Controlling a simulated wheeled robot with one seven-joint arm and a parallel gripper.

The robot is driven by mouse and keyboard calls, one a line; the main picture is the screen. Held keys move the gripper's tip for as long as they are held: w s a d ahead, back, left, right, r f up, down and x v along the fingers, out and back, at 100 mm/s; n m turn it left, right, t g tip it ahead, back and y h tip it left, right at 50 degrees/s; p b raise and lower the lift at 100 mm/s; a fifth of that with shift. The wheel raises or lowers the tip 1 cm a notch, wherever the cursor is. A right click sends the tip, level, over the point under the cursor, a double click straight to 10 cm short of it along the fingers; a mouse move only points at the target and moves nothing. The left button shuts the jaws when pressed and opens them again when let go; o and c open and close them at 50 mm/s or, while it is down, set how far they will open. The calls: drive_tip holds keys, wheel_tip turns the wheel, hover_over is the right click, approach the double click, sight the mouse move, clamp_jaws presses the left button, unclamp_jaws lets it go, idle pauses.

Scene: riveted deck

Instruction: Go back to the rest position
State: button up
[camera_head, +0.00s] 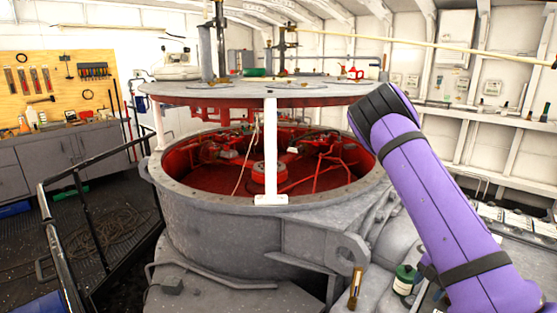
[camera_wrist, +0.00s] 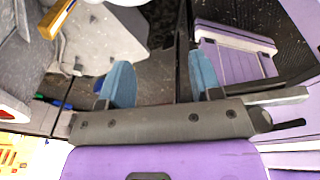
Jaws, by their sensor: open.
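My gripper (camera_wrist: 160,80) shows in the wrist view with its two blue fingertips spread apart. Nothing is between them; dark floor and a dark upright bar lie behind the gap. Purple parts of my own body show at the right of the wrist view. In the head view my purple arm (camera_head: 432,200) rises from the lower right and bends at a dark joint near the middle right. My gripper is not visible in the head view.
A large grey ring-shaped housing (camera_head: 225,228) with a red inside stands ahead, under a round grey plate (camera_head: 210,92). A black railing (camera_head: 85,210) runs at the left. A green-and-white can (camera_head: 404,281) and a brass-coloured object (camera_head: 355,287) stand close to my arm.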

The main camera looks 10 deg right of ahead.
drive_tip(key=s+a+r+n+y, duration=0.2)
drive_tip(key=a+r+n, duration=0.6)
drive_tip(key=r+n, duration=0.45)
drive_tip(key=s+a+r+n+y, duration=0.25)
drive_tip(key=a+r+n, duration=0.45)
drive_tip(key=r+n, duration=0.55)
drive_tip(key=s+a+r+n+t+h, duration=0.1)
drive_tip(key=s+r+n+t+h, duration=0.1)
drive_tip(key=s+r+n, duration=0.6)
drive_tip(key=s+a+r+n+t+h, duration=0.2)
drive_tip(key=s+r+n, duration=0.6)
drive_tip(key=n, duration=0.8)
drive_tip(key=shift+s+a+n+t+h, duration=0.2)
drive_tip(key=shift+s+n+t+h, duration=0.15)
drive_tip(key=shift+s+h, duration=0.75)
drive_tip(key=shift+w, duration=0.15)
